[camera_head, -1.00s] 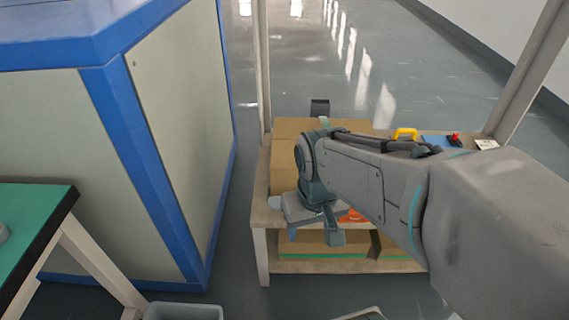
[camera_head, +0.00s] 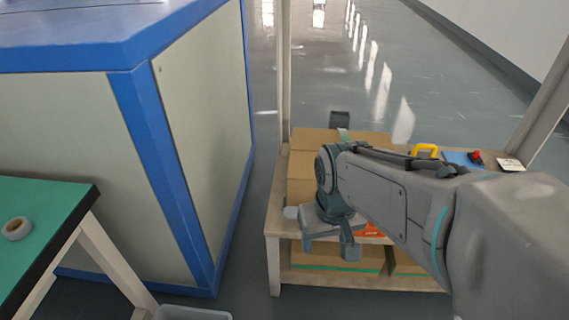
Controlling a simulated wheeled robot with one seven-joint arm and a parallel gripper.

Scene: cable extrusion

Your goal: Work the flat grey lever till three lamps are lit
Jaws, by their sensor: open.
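I see no flat grey lever and no lamps in this view. My gripper (camera_head: 328,244) hangs below my arm's wrist, in front of the shelf with the cardboard boxes. Its two fingers are apart, with nothing seen between them. My arm comes in from the right and hides part of the shelf. A large cabinet with blue edges and pale panels (camera_head: 205,150) stands at the left; its front is only partly in view.
A wooden shelf (camera_head: 274,262) holds cardboard boxes (camera_head: 303,160), a yellow item (camera_head: 425,149) and a red-topped item (camera_head: 475,156). A green-topped table (camera_head: 50,215) bears a tape roll (camera_head: 17,228). A grey bin (camera_head: 190,314) is at the bottom edge. Floor shows between cabinet and shelf.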

